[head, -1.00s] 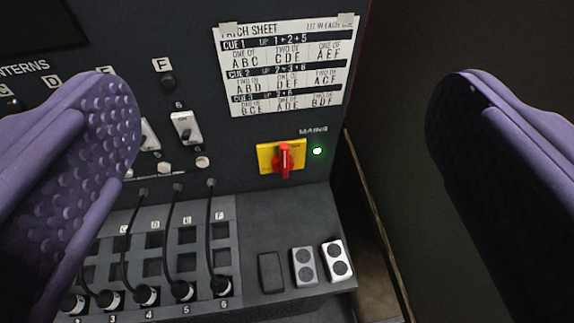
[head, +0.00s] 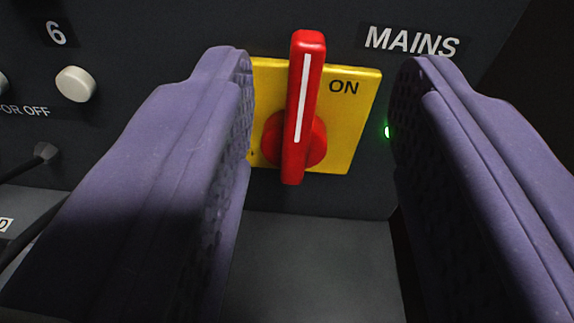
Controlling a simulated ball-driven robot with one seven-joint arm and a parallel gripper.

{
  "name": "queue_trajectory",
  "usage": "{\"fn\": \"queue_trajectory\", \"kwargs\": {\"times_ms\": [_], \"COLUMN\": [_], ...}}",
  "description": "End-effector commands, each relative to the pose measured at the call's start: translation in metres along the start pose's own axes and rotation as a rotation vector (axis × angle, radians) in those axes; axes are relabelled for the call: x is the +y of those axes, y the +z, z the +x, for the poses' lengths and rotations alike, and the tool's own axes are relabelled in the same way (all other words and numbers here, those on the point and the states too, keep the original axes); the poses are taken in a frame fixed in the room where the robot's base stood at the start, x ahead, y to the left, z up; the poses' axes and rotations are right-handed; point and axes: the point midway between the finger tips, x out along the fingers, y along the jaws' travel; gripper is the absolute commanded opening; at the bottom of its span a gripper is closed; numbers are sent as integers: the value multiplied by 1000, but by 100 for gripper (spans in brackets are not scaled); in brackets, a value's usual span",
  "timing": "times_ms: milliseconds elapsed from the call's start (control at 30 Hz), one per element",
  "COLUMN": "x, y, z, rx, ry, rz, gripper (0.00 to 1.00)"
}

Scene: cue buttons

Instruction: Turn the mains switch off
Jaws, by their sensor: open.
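The mains switch is a red rotary handle (head: 302,110) with a white stripe, on a yellow plate (head: 345,135) fixed to the dark panel. The handle stands upright, leaning slightly right at the top. The word ON shows to the right of its upper part. A MAINS label (head: 411,41) is above right. A green lamp (head: 388,132) is lit at the plate's right, partly covered by my right finger. My gripper (head: 322,105) is open, its purple fingers on either side of the handle with a gap to each. I see no contact with the handle.
A white round button (head: 76,84) under the number 6 (head: 56,33) is to the left. A black cable plug (head: 45,152) is at the lower left. A bare grey ledge (head: 310,260) lies below the switch. The panel ends at the right in a dark gap.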

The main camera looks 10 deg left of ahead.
Motion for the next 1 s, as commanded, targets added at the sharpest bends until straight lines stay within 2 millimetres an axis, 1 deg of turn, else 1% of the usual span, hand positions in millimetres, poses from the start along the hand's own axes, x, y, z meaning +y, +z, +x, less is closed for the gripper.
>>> {"fn": "queue_trajectory", "kwargs": {"times_ms": [33, 100, 167, 267, 500, 600, 733, 967, 1000], "x": [0, -1, -2, -3, -3, -4, -4, -3, -3], "y": [16, 26, 30, 30, 27, 25, 23, 22, 22], "z": [-3, -6, -6, 3, 46, 59, 68, 69, 69], "rx": [22, 58, 78, 89, 88, 88, 87, 87, 87], "ry": [-9, -16, -19, -21, -19, -20, -19, -19, -19], "rz": [31, 60, 74, 79, 78, 77, 76, 76, 75], "gripper": [45, 45, 45, 45, 45, 45, 45, 45, 40]}}
